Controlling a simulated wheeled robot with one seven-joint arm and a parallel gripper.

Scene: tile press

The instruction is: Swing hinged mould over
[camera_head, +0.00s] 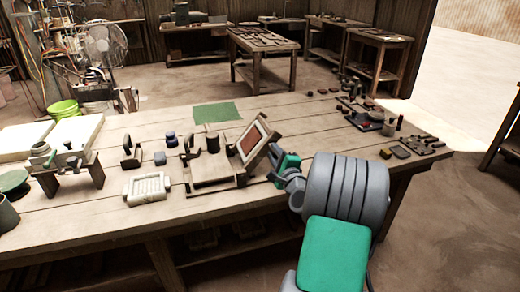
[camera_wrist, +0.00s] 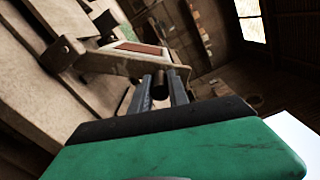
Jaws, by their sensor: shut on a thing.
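The hinged mould (camera_head: 246,141), a wooden frame with a reddish-brown inset, stands tilted up at the right end of the wooden press base (camera_head: 215,172). In the wrist view the mould's frame (camera_wrist: 108,64) lies just ahead of my fingers. My gripper (camera_head: 275,167) is at the mould's right side in the head view, with the fingertips largely hidden there. In the wrist view my gripper (camera_wrist: 162,88) is shut on a dark round handle (camera_wrist: 160,83) beside the mould's frame. A dark cylindrical block (camera_head: 212,143) stands at the back of the base.
The press stands on a long plank workbench (camera_head: 130,218). A cream slotted tray (camera_head: 147,188) lies left of it, and a green mat (camera_head: 216,112) lies behind. Small tools and a dark red box (camera_head: 364,121) crowd the bench's right end. Bare planks show in front of the press.

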